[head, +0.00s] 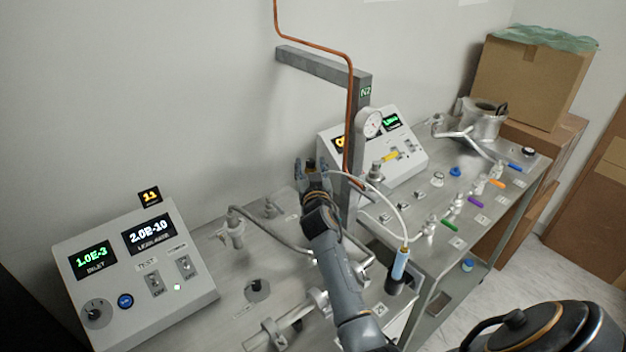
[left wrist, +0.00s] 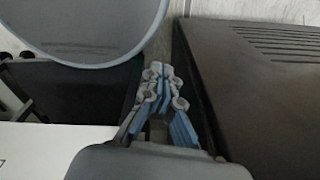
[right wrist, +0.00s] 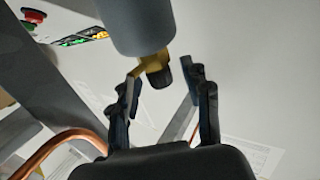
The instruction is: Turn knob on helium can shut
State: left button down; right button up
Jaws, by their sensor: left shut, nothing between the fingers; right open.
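The helium can (right wrist: 137,20) shows in the right wrist view as a grey cylinder at the top, with a brass valve (right wrist: 153,64) and a dark knob (right wrist: 187,71) at its end. My right gripper (right wrist: 165,80) is open, its fingers on either side of the valve and knob. In the head view my right gripper (head: 312,168) is at the back of the bench by the grey post, and I cannot make out the can or knob there. My left gripper (left wrist: 162,85) is shut and empty.
A copper pipe (head: 350,110) runs down the grey post (head: 360,88) beside my right gripper. A white hose (head: 385,188) leads to a blue and black wand (head: 399,268). A control box (head: 140,265) stands at left, a gauge box (head: 405,160) beyond the post.

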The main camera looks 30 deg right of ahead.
jog(key=v, duration=1)
jog(key=shift+s+a, duration=0.15)
jog(key=shift+s, duration=0.05)
jog(key=shift+f, duration=0.1)
